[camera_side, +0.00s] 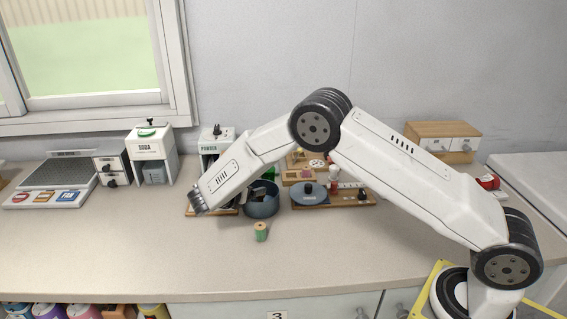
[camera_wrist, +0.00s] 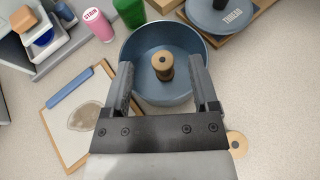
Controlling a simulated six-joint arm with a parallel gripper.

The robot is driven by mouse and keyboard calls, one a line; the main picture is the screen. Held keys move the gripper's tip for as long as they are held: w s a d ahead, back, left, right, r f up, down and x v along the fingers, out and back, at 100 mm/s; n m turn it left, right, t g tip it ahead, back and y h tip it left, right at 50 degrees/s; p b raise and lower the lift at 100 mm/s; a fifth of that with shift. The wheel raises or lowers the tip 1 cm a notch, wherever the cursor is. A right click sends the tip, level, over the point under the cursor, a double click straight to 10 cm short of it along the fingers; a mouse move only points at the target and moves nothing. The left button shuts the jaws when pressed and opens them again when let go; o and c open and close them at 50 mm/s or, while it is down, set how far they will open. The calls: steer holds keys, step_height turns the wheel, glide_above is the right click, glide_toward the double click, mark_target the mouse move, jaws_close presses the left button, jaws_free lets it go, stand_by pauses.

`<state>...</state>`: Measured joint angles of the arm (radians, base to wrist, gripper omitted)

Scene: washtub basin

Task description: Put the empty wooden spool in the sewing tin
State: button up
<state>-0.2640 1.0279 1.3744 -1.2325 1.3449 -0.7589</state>
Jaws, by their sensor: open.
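The sewing tin is a round blue-grey open tin (camera_wrist: 190,38), seen from above in the wrist view; it also stands mid-counter in the side view (camera_side: 262,208). A bare wooden spool (camera_wrist: 164,70) with a dark centre hole shows upright within the tin's rim in the wrist view. My gripper (camera_wrist: 161,62) is open over the tin, one finger on each side of the spool with gaps between. In the side view my arm hides most of the gripper, and the spool inside the tin cannot be seen.
A green-thread spool (camera_side: 261,232) stands on the counter in front of the tin.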

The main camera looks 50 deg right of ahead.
steer(key=v, duration=0.8)
steer(key=shift+a, duration=0.3)
steer(key=shift+d+r, duration=0.1)
steer(key=s+d+m+y, duration=0.2)
steer(key=s+m+y, duration=0.4)
steer(key=s+m, duration=0.4)
steer(key=s+d+m+y, duration=0.3)
steer(key=s+m+y, duration=0.4)
steer(key=s, duration=0.8)
steer(key=m, duration=0.3)
steer(key=shift+d, duration=0.25)
